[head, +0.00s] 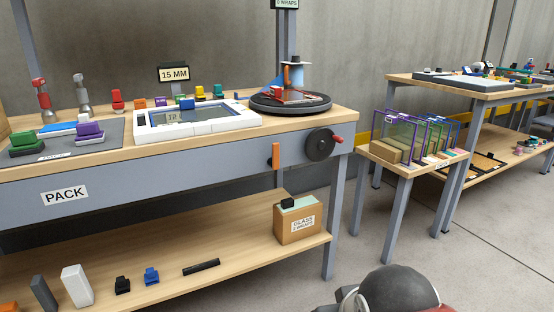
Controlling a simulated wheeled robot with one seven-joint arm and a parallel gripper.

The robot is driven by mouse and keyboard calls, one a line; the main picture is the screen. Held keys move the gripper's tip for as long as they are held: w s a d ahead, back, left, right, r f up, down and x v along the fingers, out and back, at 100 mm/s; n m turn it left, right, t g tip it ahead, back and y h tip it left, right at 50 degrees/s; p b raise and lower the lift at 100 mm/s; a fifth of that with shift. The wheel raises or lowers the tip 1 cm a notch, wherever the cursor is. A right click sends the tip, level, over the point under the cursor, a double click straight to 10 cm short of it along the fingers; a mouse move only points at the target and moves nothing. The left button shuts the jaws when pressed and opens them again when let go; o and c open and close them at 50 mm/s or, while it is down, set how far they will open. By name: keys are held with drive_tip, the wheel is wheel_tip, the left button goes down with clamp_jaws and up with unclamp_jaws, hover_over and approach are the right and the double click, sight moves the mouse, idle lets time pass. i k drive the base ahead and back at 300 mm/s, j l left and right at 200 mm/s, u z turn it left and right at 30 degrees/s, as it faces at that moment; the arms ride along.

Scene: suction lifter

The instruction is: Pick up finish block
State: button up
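No block carries a readable "finish" label, so I cannot tell which one is the finish block. A green block with a dark base (27,143) and a purple-topped block (89,132) sit on a grey mat (57,153) at the left of the PACK bench. Small coloured blocks stand along the bench's back, including a yellow one (200,91), a purple one (160,101) and an orange one (140,103). On the lower shelf are a white block (77,286), a black one (122,286) and a blue one (152,276). My gripper is not in view.
A white framed tray (197,121) and a dark turntable (290,103) occupy the PACK bench (120,191). A cardboard box (298,221) stands on its lower shelf. A small table (407,169) holds framed panes. Open floor lies at the lower right.

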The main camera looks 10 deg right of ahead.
sight(89, 133)
drive_tip(key=u, duration=1.25)
